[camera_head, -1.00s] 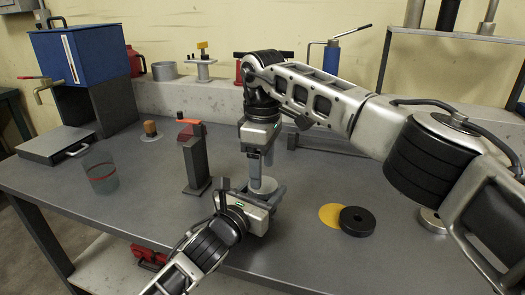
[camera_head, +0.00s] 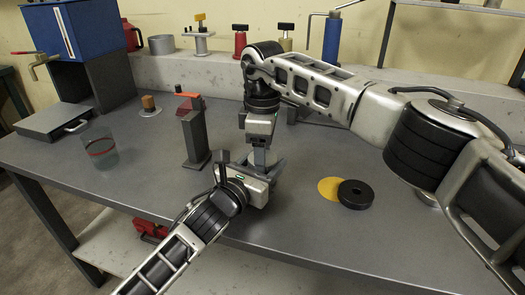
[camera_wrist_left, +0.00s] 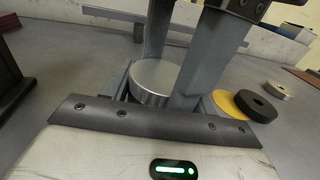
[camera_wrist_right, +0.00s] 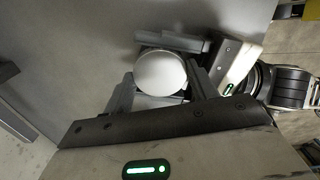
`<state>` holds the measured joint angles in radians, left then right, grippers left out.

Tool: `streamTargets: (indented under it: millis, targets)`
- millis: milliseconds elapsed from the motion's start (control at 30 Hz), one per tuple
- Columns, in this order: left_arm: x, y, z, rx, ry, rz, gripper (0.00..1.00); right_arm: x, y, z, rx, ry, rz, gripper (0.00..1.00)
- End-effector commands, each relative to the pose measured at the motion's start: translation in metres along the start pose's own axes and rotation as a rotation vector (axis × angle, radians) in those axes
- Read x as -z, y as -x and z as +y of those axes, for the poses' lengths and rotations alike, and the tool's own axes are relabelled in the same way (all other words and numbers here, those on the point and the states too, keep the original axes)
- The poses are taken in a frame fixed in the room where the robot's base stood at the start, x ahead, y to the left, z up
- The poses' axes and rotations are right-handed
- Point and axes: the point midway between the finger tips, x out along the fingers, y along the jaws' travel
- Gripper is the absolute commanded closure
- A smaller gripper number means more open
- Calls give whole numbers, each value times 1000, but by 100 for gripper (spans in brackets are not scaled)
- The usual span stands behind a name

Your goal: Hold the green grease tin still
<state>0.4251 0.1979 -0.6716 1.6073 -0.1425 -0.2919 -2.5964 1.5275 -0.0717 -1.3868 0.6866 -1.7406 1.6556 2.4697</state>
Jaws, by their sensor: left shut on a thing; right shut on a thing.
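A round tin with a silvery top (camera_wrist_right: 160,72) stands between both grippers; it also shows in the left wrist view (camera_wrist_left: 156,78). No green shows on it; its lower body is hidden by the fingers. My left gripper (camera_head: 262,174) is low, reaching in from the front left, shut on the tin from the side. My right gripper (camera_head: 261,158) points down from above, its fingers on opposite sides of the silvery top, shut on it. In the right wrist view the right fingers (camera_wrist_right: 160,88) flank the round top, with the left gripper's fingers beneath.
A dark post with a red-orange top (camera_head: 194,132) stands close left of the grippers. A black ring (camera_head: 356,194) and a yellow disc (camera_head: 327,189) lie to the right. A clear cup (camera_head: 101,152) stands at the left. The front of the grey bench (camera_head: 300,235) is clear.

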Motion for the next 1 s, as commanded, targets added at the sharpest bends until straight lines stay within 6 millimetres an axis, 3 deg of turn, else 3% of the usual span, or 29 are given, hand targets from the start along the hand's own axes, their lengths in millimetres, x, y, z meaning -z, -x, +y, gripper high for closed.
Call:
streamTargets:
  millis: [100, 367, 400, 467, 767, 1000]
  targets:
    - [0, 0, -1, 2, 1, 0, 100, 1, 1, -1, -1, 113, 0, 70]
    - [0, 0, -1, 3, 0, -2, 100, 2, 1, -1, -1, 130, 1, 70]
    - [0, 0, -1, 3, 0, -2, 100, 2, 1, -1, -1, 130, 1, 35]
    - [0, 0, -1, 3, 0, -2, 100, 2, 1, -1, -1, 129, 1, 21]
    - [-1, 0, 0, 2, 0, -2, 100, 2, 6, -1, -2, 127, 1, 21]
    - [4, 0, 0, -1, 0, 8, 100, 2, 38, -1, -5, 128, 3, 21]
